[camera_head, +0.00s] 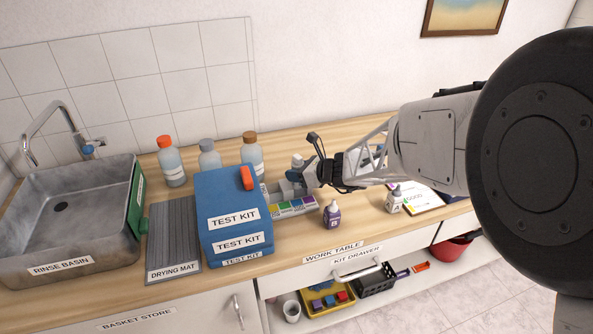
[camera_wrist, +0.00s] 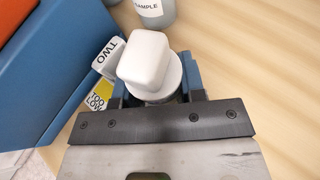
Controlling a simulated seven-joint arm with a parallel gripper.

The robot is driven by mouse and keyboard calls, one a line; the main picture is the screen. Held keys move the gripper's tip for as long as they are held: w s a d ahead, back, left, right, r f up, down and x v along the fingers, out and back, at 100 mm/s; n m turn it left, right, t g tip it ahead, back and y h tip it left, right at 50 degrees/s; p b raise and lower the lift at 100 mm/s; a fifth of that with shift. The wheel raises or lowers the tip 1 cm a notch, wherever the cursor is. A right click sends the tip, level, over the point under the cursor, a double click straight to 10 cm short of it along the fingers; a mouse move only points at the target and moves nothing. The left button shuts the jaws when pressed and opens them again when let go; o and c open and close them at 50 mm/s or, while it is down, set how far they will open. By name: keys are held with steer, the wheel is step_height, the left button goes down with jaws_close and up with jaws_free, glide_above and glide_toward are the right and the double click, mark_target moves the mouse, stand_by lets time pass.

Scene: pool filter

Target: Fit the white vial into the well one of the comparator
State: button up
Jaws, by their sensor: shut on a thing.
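The white vial shows in the wrist view as a rounded white cap (camera_wrist: 145,58) above a clear body, between the two blue fingers of my gripper (camera_wrist: 157,90). My gripper is shut on it. In the head view the white cap (camera_head: 297,160) shows above my gripper (camera_head: 301,177), over the back of the grey comparator (camera_head: 290,206) with its coloured strip. A label reading TWO (camera_wrist: 107,56) and a yellow TOO LOW label lie left of the vial in the wrist view. Well one and the vial's lower end are hidden, so I cannot tell whether they touch.
The blue test kit box (camera_head: 233,215) stands close left of the comparator. Several sample bottles (camera_head: 252,152) stand behind. The table front between comparator and edge is clear.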

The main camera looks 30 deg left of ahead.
mark_target(297, 156)
steer(key=shift+f, duration=0.7)
stand_by(0.3)
steer(key=o, duration=1.5)
steer(key=shift+r, duration=0.15)
steer(key=shift+r, duration=4.35)
